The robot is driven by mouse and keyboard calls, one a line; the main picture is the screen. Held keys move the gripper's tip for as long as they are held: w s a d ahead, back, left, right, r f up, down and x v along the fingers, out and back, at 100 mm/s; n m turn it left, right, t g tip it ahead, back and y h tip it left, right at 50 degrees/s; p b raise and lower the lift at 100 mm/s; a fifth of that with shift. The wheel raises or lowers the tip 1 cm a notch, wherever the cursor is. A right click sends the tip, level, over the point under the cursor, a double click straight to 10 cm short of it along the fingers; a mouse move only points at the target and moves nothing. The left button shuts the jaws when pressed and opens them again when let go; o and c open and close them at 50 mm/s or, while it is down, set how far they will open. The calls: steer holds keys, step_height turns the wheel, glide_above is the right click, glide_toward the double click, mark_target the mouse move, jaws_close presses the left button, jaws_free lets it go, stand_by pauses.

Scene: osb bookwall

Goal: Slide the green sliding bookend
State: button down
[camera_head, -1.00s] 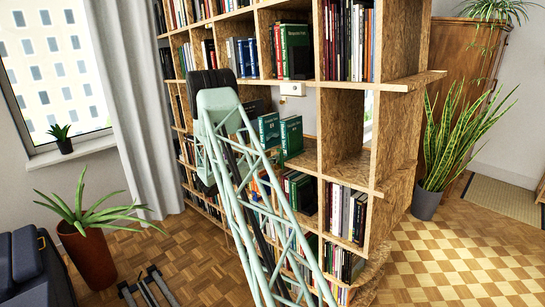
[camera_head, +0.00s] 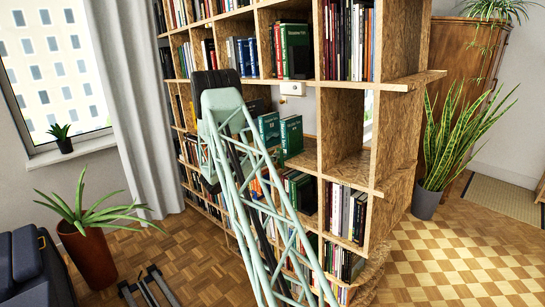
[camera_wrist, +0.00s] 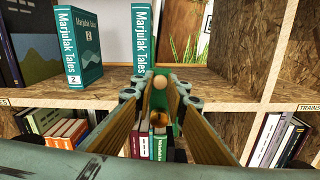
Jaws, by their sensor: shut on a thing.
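In the wrist view, my gripper (camera_wrist: 158,98) reaches toward the shelf with its wood-faced fingers converging. A narrow green piece, seemingly the green sliding bookend (camera_wrist: 158,101), is between the fingertips, with a cream round knob (camera_wrist: 160,82) at its top. An orange-brown ball shape shows just below it. Most of the bookend is hidden by the fingers. Two teal Marjulak Tales books (camera_wrist: 83,46) stand upright on the shelf board behind, with a gap between them.
The OSB bookwall (camera_head: 345,140) fills the middle of the head view. A dark book (camera_wrist: 38,40) leans at the left of the compartment. The shelf board (camera_wrist: 232,84) is bare on the right, up to an upright panel. Books fill the compartments below.

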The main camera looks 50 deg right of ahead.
steer(key=s, duration=0.1)
steer(key=s+b, duration=0.1)
steer(key=s, duration=0.1)
steer(key=s+b, duration=0.1)
steer(key=s, duration=0.1)
steer(key=shift+a+r, duration=0.3)
steer(key=shift+a, duration=0.1)
steer(key=c, duration=2.6)
jaws_free()
steer(key=shift+o, duration=0.2)
steer(key=shift+w+a, duration=0.1)
steer(key=shift+a, duration=0.05)
steer(key=w+a, duration=0.2)
steer(key=a, duration=0.9)
steer(key=shift+a, duration=0.3)
